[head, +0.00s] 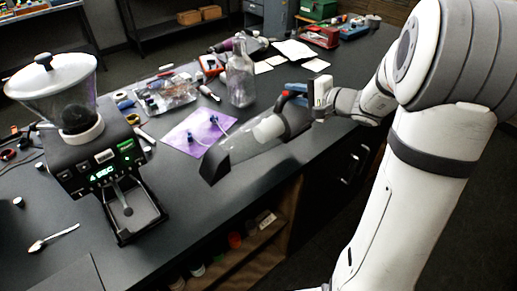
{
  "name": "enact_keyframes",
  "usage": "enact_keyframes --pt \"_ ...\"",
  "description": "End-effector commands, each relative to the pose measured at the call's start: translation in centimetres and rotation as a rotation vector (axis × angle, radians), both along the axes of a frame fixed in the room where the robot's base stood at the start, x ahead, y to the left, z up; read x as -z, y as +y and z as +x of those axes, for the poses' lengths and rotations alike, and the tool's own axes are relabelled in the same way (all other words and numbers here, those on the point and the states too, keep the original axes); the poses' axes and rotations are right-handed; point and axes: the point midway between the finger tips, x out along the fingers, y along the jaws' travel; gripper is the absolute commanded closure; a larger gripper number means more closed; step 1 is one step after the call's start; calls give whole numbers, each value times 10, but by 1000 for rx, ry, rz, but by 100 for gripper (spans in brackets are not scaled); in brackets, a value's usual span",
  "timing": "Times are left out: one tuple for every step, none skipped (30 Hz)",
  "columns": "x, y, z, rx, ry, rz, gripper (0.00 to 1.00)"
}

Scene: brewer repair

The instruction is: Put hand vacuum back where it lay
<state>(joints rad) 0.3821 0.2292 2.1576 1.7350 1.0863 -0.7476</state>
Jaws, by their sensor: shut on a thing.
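The hand vacuum (269,130) has a dark, clear nozzle, a grey-white middle and a blue and red-orange handle part. It is tilted, with its nozzle toward the lower left. My gripper (308,95) is shut on the vacuum at its handle end, at the right. The vacuum shows in front of the dark counter (235,185), near its front edge. I cannot tell whether its nozzle touches the counter. The fingertips are partly hidden by the handle and the wrist.
A grinder (100,165) with a clear hopper stands at left. A purple mat (187,137) and a glass bottle (240,75) are close behind the vacuum. A spoon (52,238) lies at left. Papers (294,51) and tools lie farther back. Open shelves are under the front edge.

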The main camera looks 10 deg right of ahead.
Motion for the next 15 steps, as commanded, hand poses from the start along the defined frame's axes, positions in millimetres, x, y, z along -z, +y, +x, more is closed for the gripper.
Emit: enact_keyframes --pt "3 1 0 -2 2 6 100" --pt "7 2 1 -4 2 6 100" --pt "14 3 0 -7 4 7 100" --pt "19 4 0 -9 5 7 100" --pt "24 5 0 -10 5 7 100" --pt "30 7 0 -13 5 8 100" --pt "35 8 0 -15 4 7 100" --pt "39 8 0 -17 4 8 100" --pt "44 9 0 -18 3 6 100" --pt "47 9 0 -19 2 7 100" --pt "49 10 1 -19 1 6 100" --pt "52 10 1 -21 1 5 100" --pt "53 11 1 -22 0 5 100" --pt "54 11 1 -23 0 5 100" --pt "57 11 1 -24 0 5 100"
